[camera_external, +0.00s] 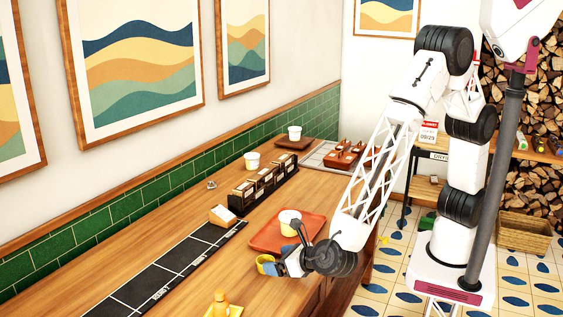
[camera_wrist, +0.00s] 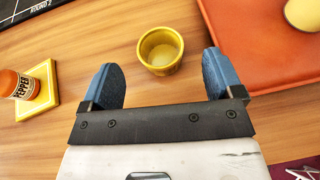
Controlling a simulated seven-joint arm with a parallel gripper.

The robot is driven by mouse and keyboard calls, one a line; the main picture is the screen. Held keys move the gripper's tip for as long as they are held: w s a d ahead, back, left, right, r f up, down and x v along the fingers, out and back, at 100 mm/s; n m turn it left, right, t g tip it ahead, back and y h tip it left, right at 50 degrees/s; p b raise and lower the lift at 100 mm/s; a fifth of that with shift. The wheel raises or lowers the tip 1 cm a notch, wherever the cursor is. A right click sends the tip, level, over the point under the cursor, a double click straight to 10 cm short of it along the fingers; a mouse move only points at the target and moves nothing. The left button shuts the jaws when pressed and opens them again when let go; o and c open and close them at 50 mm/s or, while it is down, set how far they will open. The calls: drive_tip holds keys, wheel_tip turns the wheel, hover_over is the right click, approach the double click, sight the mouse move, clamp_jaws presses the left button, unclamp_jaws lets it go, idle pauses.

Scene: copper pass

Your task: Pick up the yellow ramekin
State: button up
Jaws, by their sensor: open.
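The yellow ramekin (camera_wrist: 160,51) stands upright and looks empty on the wooden counter. In the wrist view it is just beyond my fingertips, between their lines and nearer the right finger. In the external view the ramekin (camera_external: 265,264) shows at the counter's front, partly hidden by my gripper. My gripper (camera_wrist: 165,75) is open, with its two blue fingers apart and nothing between them. In the external view my gripper (camera_external: 280,262) is low over the counter, beside the ramekin; I cannot tell whether it touches it.
An orange-red tray (camera_external: 262,240) with a pale cup (camera_external: 289,222) lies close to the ramekin. A pepper bottle (camera_wrist: 18,85) stands on a yellow square (camera_wrist: 45,95) at left. A black mat (camera_external: 165,275) and a dark divided box (camera_external: 262,188) lie farther back. Bare wood surrounds the ramekin.

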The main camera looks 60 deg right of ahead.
sight(259, 260)
drive_tip(key=shift+x, duration=2.6)
drive_tip(key=shift+f, duration=0.1)
drive_tip(key=c, duration=1)
wheel_tip(259, 260, up, 10)
